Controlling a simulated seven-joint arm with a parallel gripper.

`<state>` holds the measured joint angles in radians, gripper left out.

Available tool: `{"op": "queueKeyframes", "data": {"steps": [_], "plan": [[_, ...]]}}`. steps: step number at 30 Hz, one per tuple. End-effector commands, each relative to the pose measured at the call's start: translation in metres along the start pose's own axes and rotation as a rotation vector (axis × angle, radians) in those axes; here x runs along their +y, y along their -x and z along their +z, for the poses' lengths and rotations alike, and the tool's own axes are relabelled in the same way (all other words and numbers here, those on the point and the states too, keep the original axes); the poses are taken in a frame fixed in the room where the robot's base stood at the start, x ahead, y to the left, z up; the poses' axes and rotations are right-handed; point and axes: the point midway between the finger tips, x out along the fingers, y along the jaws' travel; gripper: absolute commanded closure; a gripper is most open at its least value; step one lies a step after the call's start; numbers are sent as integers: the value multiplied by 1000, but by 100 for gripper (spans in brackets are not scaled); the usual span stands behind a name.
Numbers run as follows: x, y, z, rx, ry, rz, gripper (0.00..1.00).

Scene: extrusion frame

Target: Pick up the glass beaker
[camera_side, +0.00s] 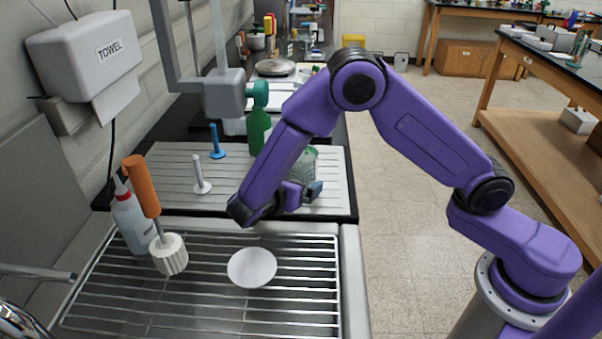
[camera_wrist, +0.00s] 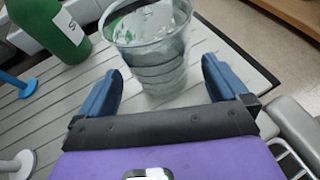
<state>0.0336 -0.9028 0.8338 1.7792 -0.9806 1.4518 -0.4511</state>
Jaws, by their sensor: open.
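The clear glass beaker (camera_wrist: 155,55) stands upright on the grooved white board in the wrist view, just ahead of my gripper (camera_wrist: 162,85). My gripper is open, with one blue finger to the lower left of the beaker and one to the lower right. Nothing is between the fingers except the near lower part of the beaker in the picture; I cannot tell how deep it sits. In the side view the beaker (camera_side: 301,160) is partly hidden behind my purple arm, and my gripper (camera_side: 312,192) shows only in part.
A green bottle (camera_wrist: 47,28) stands left of the beaker. Blue (camera_side: 216,142) and white (camera_side: 201,177) pegs stand on the grooved board (camera_side: 165,165). In front is a wire rack (camera_side: 215,305) with a white dish (camera_side: 252,267), an orange-handled brush (camera_side: 145,190) and a wash bottle (camera_side: 128,222).

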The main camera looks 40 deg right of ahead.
Motion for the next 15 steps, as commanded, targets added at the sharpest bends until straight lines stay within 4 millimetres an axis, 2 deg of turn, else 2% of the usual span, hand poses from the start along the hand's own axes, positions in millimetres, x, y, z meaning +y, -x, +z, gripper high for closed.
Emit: {"op": "queueKeyframes", "data": {"steps": [5,13,14,15], "plan": [[0,-14,0,1,-1,0,0],[0,-16,0,1,-2,1,0],[0,-16,0,1,-2,1,3],[0,-16,0,1,-2,1,16]]}}
